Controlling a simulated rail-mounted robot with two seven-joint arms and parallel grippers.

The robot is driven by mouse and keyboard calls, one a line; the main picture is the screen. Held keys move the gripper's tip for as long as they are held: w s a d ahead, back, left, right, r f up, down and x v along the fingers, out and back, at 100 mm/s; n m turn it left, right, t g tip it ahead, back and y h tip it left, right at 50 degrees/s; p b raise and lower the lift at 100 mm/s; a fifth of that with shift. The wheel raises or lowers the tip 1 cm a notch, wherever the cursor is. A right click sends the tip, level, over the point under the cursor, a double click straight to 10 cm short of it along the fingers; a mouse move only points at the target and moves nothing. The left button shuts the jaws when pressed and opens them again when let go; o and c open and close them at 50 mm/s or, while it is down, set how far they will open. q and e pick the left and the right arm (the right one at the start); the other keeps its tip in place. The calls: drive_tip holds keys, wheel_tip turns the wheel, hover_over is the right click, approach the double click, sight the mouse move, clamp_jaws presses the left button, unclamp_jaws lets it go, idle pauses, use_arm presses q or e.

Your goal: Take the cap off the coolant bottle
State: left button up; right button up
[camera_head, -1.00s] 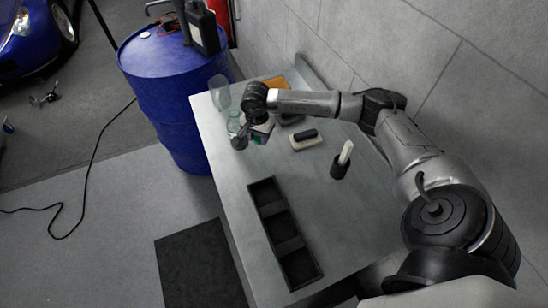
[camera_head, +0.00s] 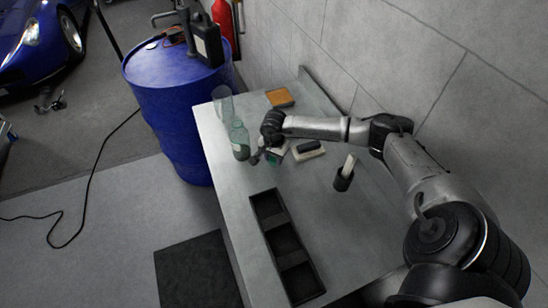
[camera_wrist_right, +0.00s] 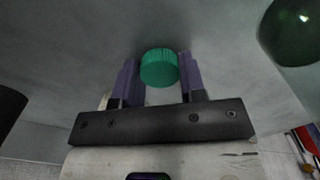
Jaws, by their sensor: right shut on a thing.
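The green ribbed cap (camera_wrist_right: 159,68) sits between the two purple finger pads of my right gripper (camera_wrist_right: 160,75) in the right wrist view, and the gripper is shut on it. The translucent green coolant bottle (camera_head: 240,142) stands upright at the left edge of the bench in the head view, with no cap seen on its neck. My right gripper (camera_head: 258,156) is just to the right of the bottle and apart from it. Part of a dark green rounded body, likely the bottle (camera_wrist_right: 291,30), shows at the top right of the wrist view. My left gripper is not in view.
The metal bench (camera_head: 222,190) holds a clear glass vessel (camera_head: 222,103), an orange-brown pad (camera_head: 280,97), a brush-like block (camera_head: 310,150), a dark cup with a white item (camera_head: 344,178) and a black compartment tray (camera_head: 286,243). A blue drum (camera_head: 170,100) stands beyond the bench's left edge.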

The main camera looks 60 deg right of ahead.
drive_tip(key=shift+f, duration=0.2)
drive_tip(key=o, duration=1)
drive_tip(key=shift+r, duration=0.25)
drive_tip(key=shift+r+p, duration=0.6)
drive_tip(key=shift+r, duration=5.35)
